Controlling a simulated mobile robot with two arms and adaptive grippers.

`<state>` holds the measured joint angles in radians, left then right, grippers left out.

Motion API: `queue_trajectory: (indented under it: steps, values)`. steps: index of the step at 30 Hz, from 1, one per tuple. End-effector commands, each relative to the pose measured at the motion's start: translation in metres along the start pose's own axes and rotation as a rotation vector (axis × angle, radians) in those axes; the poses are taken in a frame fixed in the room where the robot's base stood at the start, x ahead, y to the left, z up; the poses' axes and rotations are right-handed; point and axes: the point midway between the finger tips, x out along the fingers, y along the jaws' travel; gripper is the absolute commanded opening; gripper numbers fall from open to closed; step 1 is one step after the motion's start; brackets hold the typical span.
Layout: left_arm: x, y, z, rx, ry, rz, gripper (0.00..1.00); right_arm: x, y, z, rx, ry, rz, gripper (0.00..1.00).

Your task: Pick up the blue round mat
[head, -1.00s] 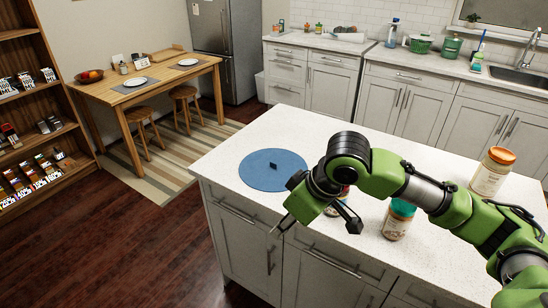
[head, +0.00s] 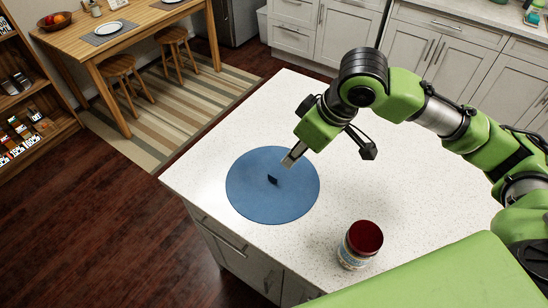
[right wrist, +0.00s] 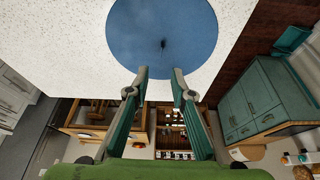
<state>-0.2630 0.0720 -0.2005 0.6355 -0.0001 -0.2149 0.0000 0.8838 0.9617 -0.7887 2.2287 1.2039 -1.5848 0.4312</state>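The blue round mat (head: 255,200) lies flat on the white speckled counter (head: 225,130), near its left edge. A small dark upright tab (head: 273,180) stands near the mat's middle. My right gripper (head: 328,155) is above the counter at the mat's upper right, its fingers spread wide and empty. In the right wrist view the blue mat (right wrist: 162,30) is beyond the two fingertips, and the gap between the fingers (right wrist: 160,75) is clear. My left gripper is not seen.
A jar with a dark red lid (head: 360,245) stands on the counter to the lower right of the mat. A wooden table (head: 130,35) and stools (head: 122,66) stand on a striped rug beyond. The counter's far part is bare.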

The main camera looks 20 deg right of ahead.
Motion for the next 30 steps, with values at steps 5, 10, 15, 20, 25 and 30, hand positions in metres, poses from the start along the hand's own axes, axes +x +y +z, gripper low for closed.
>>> queue_trajectory:
  steps: [5, 10, 15, 20, 25, 30]
  values:
    - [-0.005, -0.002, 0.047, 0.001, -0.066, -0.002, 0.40, 0.024, -0.001, 0.001, 0.002, -0.006, -0.003, 0.22]
    - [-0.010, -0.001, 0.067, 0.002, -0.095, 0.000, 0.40, 0.058, -0.001, 0.001, 0.001, -0.005, -0.003, 0.22]
    - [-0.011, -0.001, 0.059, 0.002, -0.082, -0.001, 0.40, 0.080, 0.000, -0.001, 0.002, -0.001, -0.002, 0.22]
    - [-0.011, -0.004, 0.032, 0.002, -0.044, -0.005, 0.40, 0.089, 0.000, -0.001, 0.001, -0.003, -0.002, 0.22]
    - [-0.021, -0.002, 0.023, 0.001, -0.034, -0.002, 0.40, 0.112, 0.000, -0.007, 0.001, -0.004, -0.002, 0.22]
    - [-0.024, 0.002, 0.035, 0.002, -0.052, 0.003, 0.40, 0.134, 0.000, -0.006, 0.000, -0.002, -0.001, 0.22]
